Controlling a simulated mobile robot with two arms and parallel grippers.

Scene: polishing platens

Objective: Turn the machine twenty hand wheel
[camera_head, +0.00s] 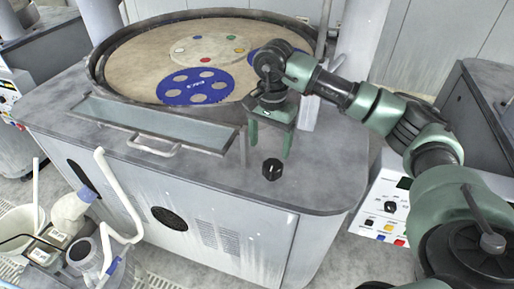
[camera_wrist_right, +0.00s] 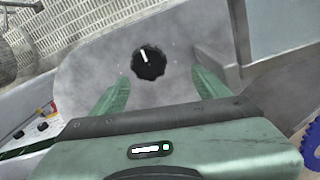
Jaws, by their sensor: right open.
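The hand wheel is a small black knob (camera_head: 272,169) on the grey machine top (camera_head: 320,180), near its front right corner. In the right wrist view the knob (camera_wrist_right: 149,62) shows a lobed edge and a white pointer mark. My right gripper (camera_head: 267,157) hangs just behind and above the knob, fingers pointing down. In the right wrist view its two green fingers (camera_wrist_right: 160,82) stand apart, with the knob ahead between their tips and nothing held. The gripper does not appear to touch the knob. My left gripper is not in view.
Behind the gripper is a round platen (camera_head: 135,62) with blue discs (camera_head: 195,86). A trough (camera_head: 150,122) with a handle runs along the front. A control panel (camera_head: 388,208) stands to the right. White tubing (camera_head: 120,200) and bottles (camera_head: 72,208) are at lower left.

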